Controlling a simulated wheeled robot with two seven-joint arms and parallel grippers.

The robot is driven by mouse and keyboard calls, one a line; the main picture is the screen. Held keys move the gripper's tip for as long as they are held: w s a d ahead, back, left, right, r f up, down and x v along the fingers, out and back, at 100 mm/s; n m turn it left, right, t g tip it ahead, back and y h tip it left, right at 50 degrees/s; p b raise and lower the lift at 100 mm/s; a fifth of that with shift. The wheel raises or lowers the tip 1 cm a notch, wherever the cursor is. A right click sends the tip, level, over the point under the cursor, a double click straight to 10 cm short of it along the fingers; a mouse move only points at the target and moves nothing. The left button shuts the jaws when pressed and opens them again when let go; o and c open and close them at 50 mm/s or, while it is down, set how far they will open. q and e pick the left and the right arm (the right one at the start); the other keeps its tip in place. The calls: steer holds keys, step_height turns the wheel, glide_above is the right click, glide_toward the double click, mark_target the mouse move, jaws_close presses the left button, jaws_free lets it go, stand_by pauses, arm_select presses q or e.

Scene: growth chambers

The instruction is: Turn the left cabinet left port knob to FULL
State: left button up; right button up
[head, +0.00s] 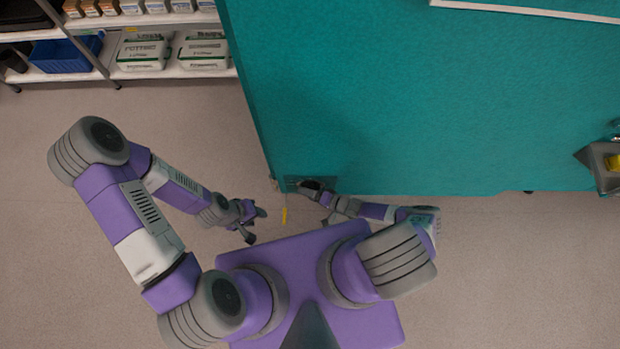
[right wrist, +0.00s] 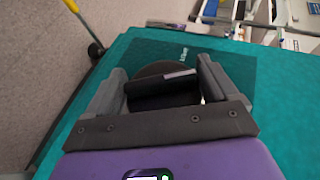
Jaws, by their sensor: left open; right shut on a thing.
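The teal cabinet (head: 430,110) fills the upper right of the head view. On its near edge is a dark label panel (head: 331,182) with a dark round knob (head: 310,185). In the right wrist view the knob (right wrist: 160,92) has a raised black grip bar with a pale line on it. My right gripper (head: 326,198) is shut on the knob, its two grey fingers on either side of the bar in the right wrist view (right wrist: 160,95). The panel lettering is too small to read. My left gripper (head: 256,222) is open and empty, left of the cabinet corner above the floor.
Shelves with potting bags (head: 143,55) and a blue bin (head: 66,55) stand at the back left. A grey fixture (head: 603,165) sits at the cabinet's right. The floor at left is clear.

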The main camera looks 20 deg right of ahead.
steer(key=shift+s+a+f+y, duration=0.1)
steer(key=shift+y, duration=0.2)
steer(key=shift+s+a, duration=0.15)
stand_by(1.2)
steer(key=o, duration=0.8)
steer(key=shift+d, duration=0.2)
